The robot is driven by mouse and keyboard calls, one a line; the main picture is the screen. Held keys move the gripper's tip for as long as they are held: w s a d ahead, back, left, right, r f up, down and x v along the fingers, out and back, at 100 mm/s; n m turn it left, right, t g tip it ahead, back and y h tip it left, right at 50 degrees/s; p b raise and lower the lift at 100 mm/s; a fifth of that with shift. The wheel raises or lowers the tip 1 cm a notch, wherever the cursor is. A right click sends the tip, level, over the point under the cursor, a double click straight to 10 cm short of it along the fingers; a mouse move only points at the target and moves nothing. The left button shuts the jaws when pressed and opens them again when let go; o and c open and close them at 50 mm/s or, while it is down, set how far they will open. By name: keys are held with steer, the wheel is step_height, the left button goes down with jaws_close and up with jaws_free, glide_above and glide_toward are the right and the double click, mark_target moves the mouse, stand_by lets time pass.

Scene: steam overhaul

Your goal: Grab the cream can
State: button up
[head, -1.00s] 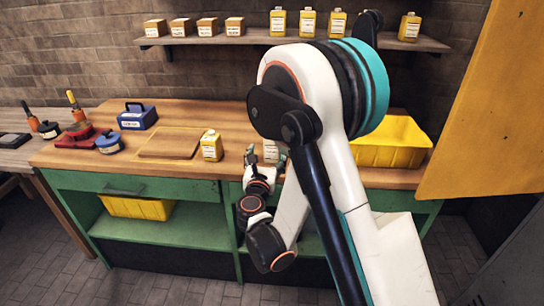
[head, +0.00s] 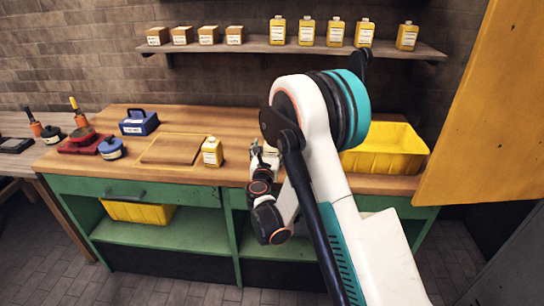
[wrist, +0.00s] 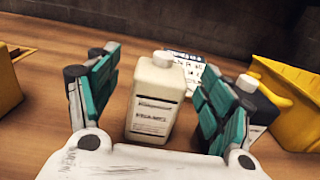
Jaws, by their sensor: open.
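The cream can (wrist: 155,100) stands upright on the wooden bench in the wrist view. It is pale, with a round cap and a dark-edged white label facing me. My gripper (wrist: 150,72) is open, with one teal-padded finger on each side of the can. A gap shows on the left; the right finger is close to the can, and I cannot tell if it touches. In the head view my gripper (head: 259,158) is over the bench's front part, and my arm largely hides the can.
A yellow can (head: 212,152) stands left of my gripper, beside a wooden board (head: 172,149). A yellow bin (head: 385,150) is to the right. In the wrist view, a white-capped container (wrist: 262,105) stands just right of the right finger. A printed sheet (wrist: 188,66) is behind the cream can.

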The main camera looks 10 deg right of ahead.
steer(key=x, duration=0.2)
steer(key=shift+w+d+f+b, duration=0.2)
steer(key=shift+w+d+b, duration=0.05)
steer(key=shift+b, duration=0.15)
steer(key=shift+w+d+r, duration=0.1)
steer(key=shift+w+d, duration=0.05)
steer(key=shift+w, duration=0.35)
jaws_close()
steer(key=shift+r, duration=0.1)
